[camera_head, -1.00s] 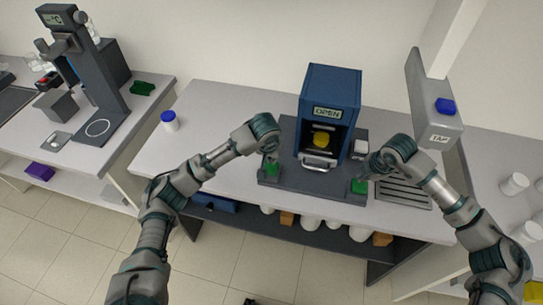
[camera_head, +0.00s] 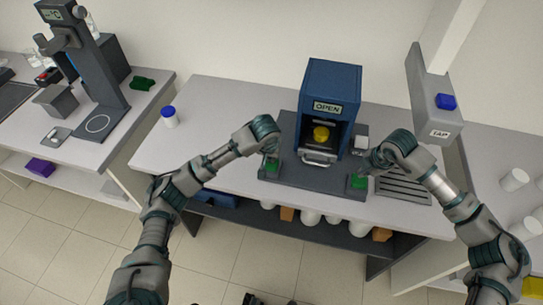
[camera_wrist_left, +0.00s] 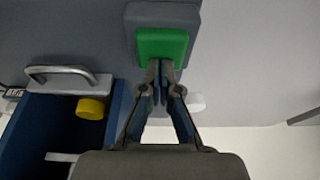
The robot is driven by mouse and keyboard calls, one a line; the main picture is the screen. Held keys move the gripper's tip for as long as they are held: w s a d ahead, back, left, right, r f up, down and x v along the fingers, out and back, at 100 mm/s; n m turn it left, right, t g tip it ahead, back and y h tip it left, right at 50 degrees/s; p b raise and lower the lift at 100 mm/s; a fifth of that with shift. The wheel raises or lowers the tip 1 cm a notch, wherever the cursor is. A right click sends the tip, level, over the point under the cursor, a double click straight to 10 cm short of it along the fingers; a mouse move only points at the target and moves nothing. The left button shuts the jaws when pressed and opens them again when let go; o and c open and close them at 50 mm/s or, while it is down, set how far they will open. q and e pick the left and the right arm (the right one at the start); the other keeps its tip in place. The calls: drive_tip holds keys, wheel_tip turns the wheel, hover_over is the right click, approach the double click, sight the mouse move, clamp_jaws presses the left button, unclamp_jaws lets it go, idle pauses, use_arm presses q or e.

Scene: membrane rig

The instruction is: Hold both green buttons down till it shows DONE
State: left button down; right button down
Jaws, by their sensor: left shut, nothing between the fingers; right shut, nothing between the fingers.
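The blue press-like machine (camera_head: 333,82) stands on a dark base plate (camera_head: 318,180), and its display (camera_head: 327,107) reads OPEN. A yellow round piece (camera_head: 321,134) sits inside its open front; it also shows in the left wrist view (camera_wrist_left: 91,108). The left green button (camera_head: 272,166) is beside my left gripper (camera_head: 270,154). In the left wrist view, the shut fingertips (camera_wrist_left: 160,66) are over the lower edge of this green button (camera_wrist_left: 162,46); contact cannot be told. The right green button (camera_head: 358,181) is just below my right gripper (camera_head: 364,170), which is shut and partly hidden by its arm.
A tap (camera_head: 436,105) with a blue button stands right of the machine, over a slotted drain (camera_head: 404,190). A white bottle with a blue cap (camera_head: 169,117) stands on the left of the bench. The bench between it and the base plate is clear.

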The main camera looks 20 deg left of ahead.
sight(360, 180)
drive_tip(key=shift+f, duration=0.3)
idle(0.4)
drive_tip(key=shift+f, duration=1.35)
drive_tip(key=shift+s+f, duration=0.15)
drive_tip(key=shift+f, duration=0.1)
idle(1.6)
drive_tip(key=shift+r, duration=0.15)
idle(3.1)
drive_tip(key=shift+r, duration=3.6)
